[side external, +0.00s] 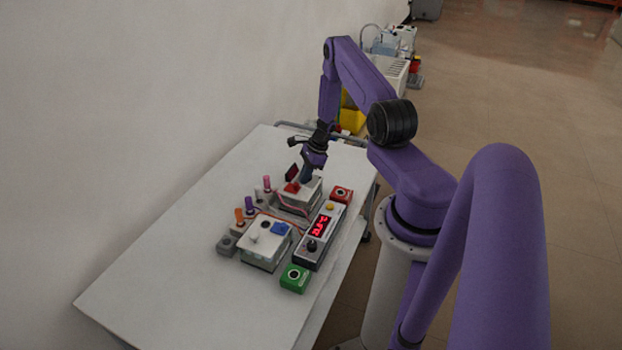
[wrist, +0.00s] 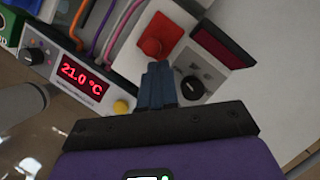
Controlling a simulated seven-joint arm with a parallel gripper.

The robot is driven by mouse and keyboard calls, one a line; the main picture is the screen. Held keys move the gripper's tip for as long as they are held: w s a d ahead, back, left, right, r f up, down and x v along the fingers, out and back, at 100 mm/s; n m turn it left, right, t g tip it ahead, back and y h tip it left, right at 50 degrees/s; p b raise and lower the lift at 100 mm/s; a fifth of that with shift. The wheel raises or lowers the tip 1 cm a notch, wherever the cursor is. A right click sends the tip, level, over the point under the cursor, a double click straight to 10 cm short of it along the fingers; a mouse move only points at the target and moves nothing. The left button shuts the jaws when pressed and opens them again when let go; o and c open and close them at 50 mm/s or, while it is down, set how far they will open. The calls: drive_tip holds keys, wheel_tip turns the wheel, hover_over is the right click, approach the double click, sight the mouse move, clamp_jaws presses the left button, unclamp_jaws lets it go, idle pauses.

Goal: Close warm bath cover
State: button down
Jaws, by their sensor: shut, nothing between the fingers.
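The far white box (side external: 298,198) bears a red block (side external: 292,187), and a dark red panel (side external: 291,170) stands up at its back. I cannot tell for sure which part is the warm bath cover. In the wrist view the red block (wrist: 166,35) sits on the white top, with the dark red panel (wrist: 222,46) to its right. My gripper (side external: 306,179) points down over the far box, beside the red block. In the wrist view its blue-grey fingers (wrist: 158,78) are together and empty, close to a black knob (wrist: 192,88). Contact cannot be told.
A nearer white box (side external: 264,243) carries a blue block. A controller with a red display (side external: 320,226) stands to the right, between a green button box (side external: 295,278) and a red one (side external: 342,195). Cables and coloured plugs lie left. The table's left side is clear (side external: 170,250).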

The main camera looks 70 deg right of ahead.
drive_tip(key=shift+s+d, duration=1.2)
drive_tip(key=shift+d, duration=0.05)
drive_tip(key=v, duration=0.9)
drive_tip(key=w+a+r+n+g, duration=0.1)
drive_tip(key=w+a+r+n, duration=0.35)
drive_tip(key=a, duration=0.25)
drive_tip(key=w+a+r+n+g, duration=0.1)
drive_tip(key=w+a+r+n, duration=0.25)
drive_tip(key=a+r, duration=0.2)
drive_tip(key=s+a+r+n+g, duration=0.1)
drive_tip(key=a+r+n, duration=0.35)
drive_tip(key=a, duration=0.45)
drive_tip(key=s+a+r+n+g, duration=0.1)
drive_tip(key=a+r+n, duration=0.2)
drive_tip(key=a+n, duration=0.45)
drive_tip(key=s+a+r+n+h, duration=0.1)
drive_tip(key=s+a+r+n, duration=0.25)
drive_tip(key=s+a, duration=0.2)
drive_tip(key=s+a+r+n+h, duration=0.1)
drive_tip(key=s+a+r+n, duration=0.2)
drive_tip(key=s+a+n, duration=0.25)
drive_tip(key=s+a+r+n+t, duration=0.1)
drive_tip(key=s+a+r+n, duration=0.1)
drive_tip(key=s+n, duration=0.8)
drive_tip(key=s+r, duration=0.1)
drive_tip(key=s, duration=0.1)
drive_tip(key=shift+s+n+h, duration=0.3)
drive_tip(key=shift+s+h, duration=0.05)
drive_tip(key=shift+h, duration=0.05)
